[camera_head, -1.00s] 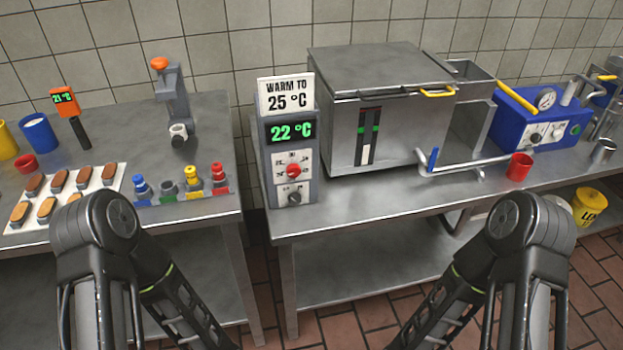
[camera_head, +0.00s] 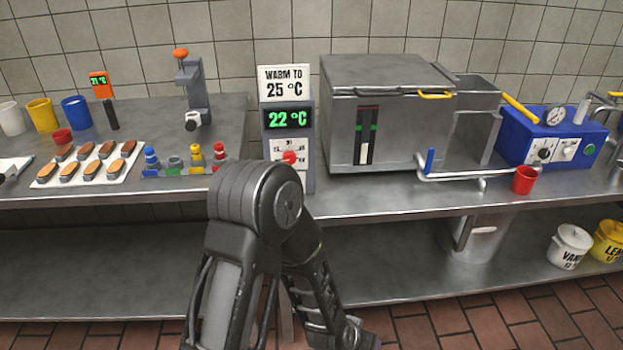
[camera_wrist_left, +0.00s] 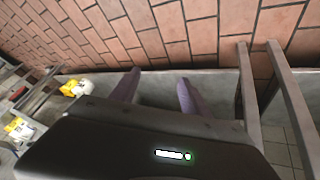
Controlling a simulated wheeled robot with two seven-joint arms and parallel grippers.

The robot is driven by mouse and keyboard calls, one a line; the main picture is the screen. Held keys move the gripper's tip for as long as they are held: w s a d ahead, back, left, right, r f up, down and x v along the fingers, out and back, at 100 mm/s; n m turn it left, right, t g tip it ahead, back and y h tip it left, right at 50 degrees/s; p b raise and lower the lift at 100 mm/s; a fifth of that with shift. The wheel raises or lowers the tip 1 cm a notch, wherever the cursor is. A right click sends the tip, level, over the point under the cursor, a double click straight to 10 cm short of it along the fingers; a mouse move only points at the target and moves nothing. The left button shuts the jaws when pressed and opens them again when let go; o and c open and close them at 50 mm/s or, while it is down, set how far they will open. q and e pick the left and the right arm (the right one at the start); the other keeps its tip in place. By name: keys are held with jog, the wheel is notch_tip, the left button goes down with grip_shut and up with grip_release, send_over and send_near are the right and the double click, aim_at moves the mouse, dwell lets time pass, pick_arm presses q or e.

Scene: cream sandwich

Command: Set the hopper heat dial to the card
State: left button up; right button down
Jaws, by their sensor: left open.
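The control box stands at the left end of the hopper (camera_head: 385,105). Its white card (camera_head: 285,84) reads "WARM TO 25 °C" and its green display (camera_head: 288,119) reads "22 °C". A red knob (camera_head: 290,157) sits on the panel below; its pointer is too small to read. The lower part of the panel is hidden behind my left arm. My left gripper is low, in front of the counter and apart from the box. In the left wrist view its two fingers (camera_wrist_left: 157,82) are spread and empty, with floor tiles beyond. My right gripper is out of view.
A bent pipe and red cup (camera_head: 524,180) are on the right counter, near a blue machine (camera_head: 515,125). Labelled buckets (camera_head: 570,247) stand on the lower shelf.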

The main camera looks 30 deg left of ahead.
pick_arm(q)
jog(key=w+a+r+t+y+b, duration=0.1)
jog(key=w+a+r+t+b, duration=0.2)
jog(key=w, duration=0.4)
jog(key=n+t+y+b, duration=0.5)
jog(key=y, duration=0.6)
send_near(290, 158)
jog(key=shift+w+a+f, duration=0.2)
jog(key=shift+f, duration=0.25)
jog(key=shift+w, duration=0.1)
jog(key=x, duration=0.7)
jog(key=shift+w+a+b, duration=0.2)
jog(key=shift+a+b, duration=0.05)
jog(key=shift+b, duration=0.2)
